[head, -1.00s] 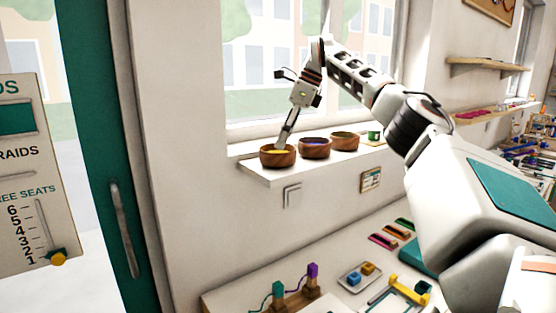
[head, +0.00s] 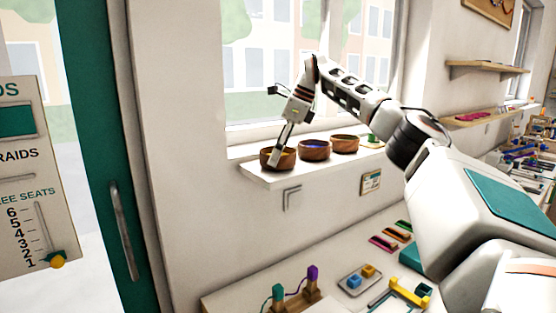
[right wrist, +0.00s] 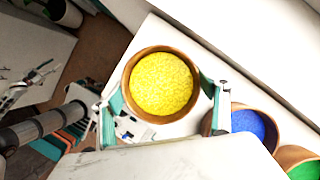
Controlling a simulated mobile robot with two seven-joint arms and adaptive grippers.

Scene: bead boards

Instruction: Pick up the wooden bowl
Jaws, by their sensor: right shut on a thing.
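The wooden bowl (head: 266,161) with yellow beads stands at the left end of the window sill. It fills the middle of the right wrist view (right wrist: 127,88). My right gripper (right wrist: 162,97) is shut on this bowl, one finger on each side. In the head view, my right gripper (head: 282,157) reaches down from above, with a finger across the bowl's front. I cannot see a gap between bowl and sill. My left gripper is outside the head view; a small white jointed part at the left of the wrist view may be it, too small to read.
A bowl of blue beads (head: 314,152) stands close on the right, near one finger in the wrist view. A third bowl (head: 345,145) stands beyond it. The window is behind the sill (head: 262,177). A table with several toys (head: 360,280) is below.

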